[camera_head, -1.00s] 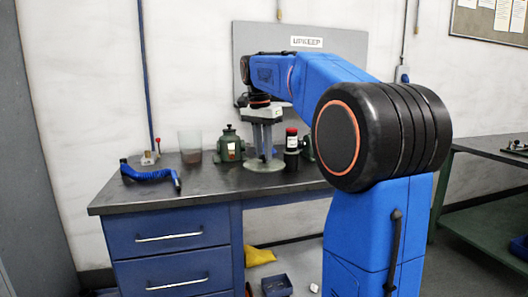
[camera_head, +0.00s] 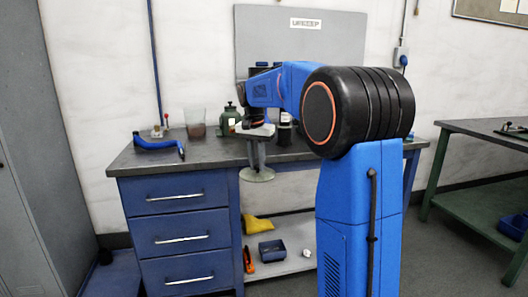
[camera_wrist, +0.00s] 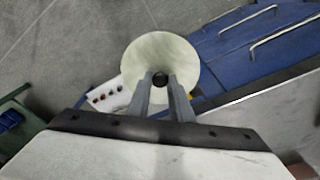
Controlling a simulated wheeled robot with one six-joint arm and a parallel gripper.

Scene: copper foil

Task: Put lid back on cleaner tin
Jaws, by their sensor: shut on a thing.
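A pale green round disc with a black knob, which looks like the lid (camera_wrist: 160,55), hangs level from my gripper (camera_wrist: 161,84). My gripper's two fingers are shut on the knob. In the head view the lid (camera_head: 257,175) is below my gripper (camera_head: 256,165), in front of the workbench's front edge. A dark container (camera_head: 284,133) stands on the bench just right of my gripper, partly hidden by my arm. A green container with a dark cap (camera_head: 229,120) stands to the left. I cannot tell which one is the cleaner tin.
A blue tray (camera_head: 271,249) and yellow cloth (camera_head: 257,223) lie on the low shelf. A green table (camera_head: 470,160) stands at right. The bench's front left is clear.

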